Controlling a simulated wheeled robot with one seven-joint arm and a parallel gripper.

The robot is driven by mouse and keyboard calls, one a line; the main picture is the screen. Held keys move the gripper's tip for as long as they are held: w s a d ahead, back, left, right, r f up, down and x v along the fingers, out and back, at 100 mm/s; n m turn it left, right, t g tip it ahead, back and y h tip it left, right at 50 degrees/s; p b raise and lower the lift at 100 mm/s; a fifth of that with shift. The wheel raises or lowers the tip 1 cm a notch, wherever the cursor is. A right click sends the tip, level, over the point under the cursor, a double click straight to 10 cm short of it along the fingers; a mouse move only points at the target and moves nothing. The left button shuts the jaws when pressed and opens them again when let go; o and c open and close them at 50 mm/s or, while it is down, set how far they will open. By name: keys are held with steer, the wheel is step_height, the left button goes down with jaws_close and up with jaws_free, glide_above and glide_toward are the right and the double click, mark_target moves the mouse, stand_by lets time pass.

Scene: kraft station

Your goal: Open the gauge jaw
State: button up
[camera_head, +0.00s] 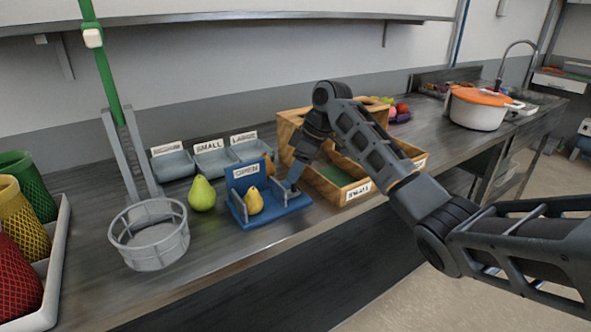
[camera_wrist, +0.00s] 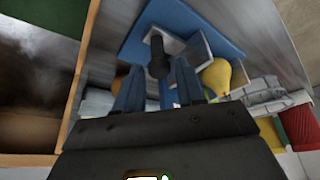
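The blue gauge (camera_head: 243,213) stands on the counter with a labelled back plate. A small yellow pear (camera_head: 255,201) stands in it, between its upright jaw walls. My gripper (camera_head: 291,186) is at the gauge's right side, low over its base. In the wrist view, my gripper (camera_wrist: 158,88) has its two fingers apart, with a dark knob (camera_wrist: 158,62) seen between them and gaps on both sides. A pale jaw wall (camera_wrist: 197,52) is beside the knob, and the pear (camera_wrist: 217,76) is beyond it. Whether a finger touches the knob is unclear.
A green pear (camera_head: 202,195) and a grey basket (camera_head: 150,246) stand left of the gauge. Labelled grey trays (camera_head: 213,160) are behind it. A wooden crate (camera_head: 345,192) is close on the right, near my arm. A white pot (camera_head: 478,112) is farther right.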

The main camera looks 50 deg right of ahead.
steer(key=shift+o, duration=1.1)
steer(key=shift+r, duration=0.1)
steer(key=b+v, duration=0.1)
steer(key=v, duration=0.6)
steer(key=shift+s+r, duration=0.15)
steer(key=shift+r, duration=0.1)
steer(key=shift+d, duration=0.1)
